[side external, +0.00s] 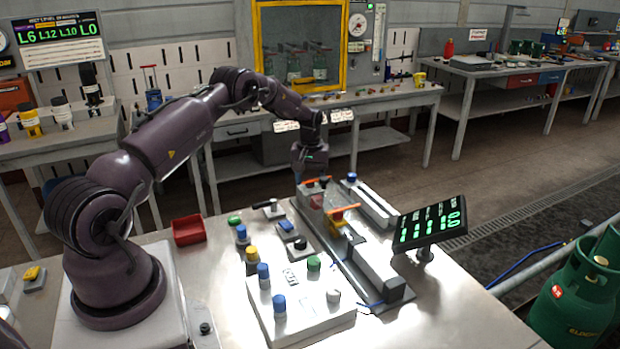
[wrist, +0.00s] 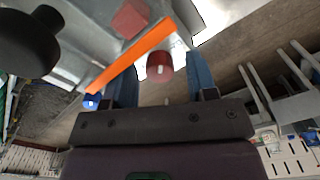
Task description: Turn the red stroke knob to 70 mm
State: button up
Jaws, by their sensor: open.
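The red stroke knob (wrist: 160,67), with a pale mark on its face, shows in the wrist view between the two blue fingers of my gripper (wrist: 160,75). The fingers are open, with a gap on each side of the knob. An orange bar (wrist: 133,56) crosses just beyond it, and a red block (wrist: 130,18) lies further up. In the side external view my gripper (side external: 311,174) points down at the far end of the conveyor rig; the red knob cannot be made out there. The display (side external: 431,224) has green digits, too small to read surely.
A blue knob (wrist: 91,102) sits near the left finger in the wrist view. A white panel with several coloured knobs (side external: 300,305) lies at the front. A red tray (side external: 188,230) stands left. The bare metal table is free at front right.

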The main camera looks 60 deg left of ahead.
aim_at(309, 179)
notch_tip(309, 179, up, 13)
dwell(0.5)
jog(key=shift+s+a, duration=0.15)
jog(key=shift+a, duration=0.05)
jog(key=shift+c, duration=1.4)
jog(key=s+a+m+t, duration=0.1)
jog(key=s+a+t, duration=0.15)
jog(key=s, duration=0.35)
jog(key=w+d+f+m, duration=0.1)
jog(key=w+f+m, duration=0.1)
jog(key=f+m, duration=0.1)
jog(key=w+d+f+m+t, duration=0.1)
jog(key=w+f+m, duration=0.1)
jog(key=f+m, duration=0.2)
jog(key=w+d+f+m+t, duration=0.1)
jog(key=w+f+m, duration=0.1)
jog(key=f+m, duration=0.2)
notch_tip(309, 179, down, 2)
